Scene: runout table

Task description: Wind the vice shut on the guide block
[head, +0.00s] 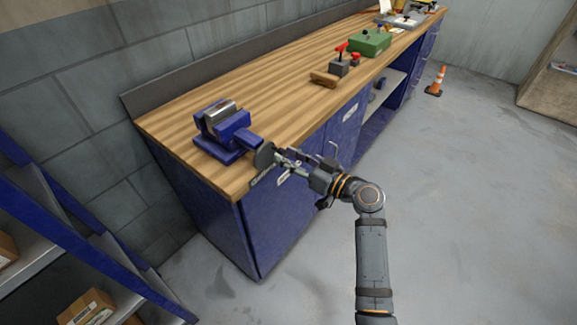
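The blue vice (226,130) sits on the near left end of the wooden bench, its screw end towards the bench's front edge. A grey metal block (220,113) shows at its jaws; I take it for the guide block, but cannot tell whether the jaws touch it. A dark round hub (264,155) is at the screw end, with a thin handle part below it. My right gripper (279,166) is at the hub and handle, just off the bench's front edge. Its fingers overlap the handle, so I cannot tell whether they grip it. My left gripper is out of view.
The wooden bench top (262,100) is clear between the vice and a wooden piece (324,79). A blue shelf (75,235) stands at left. An orange cone (436,82) is on the open floor.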

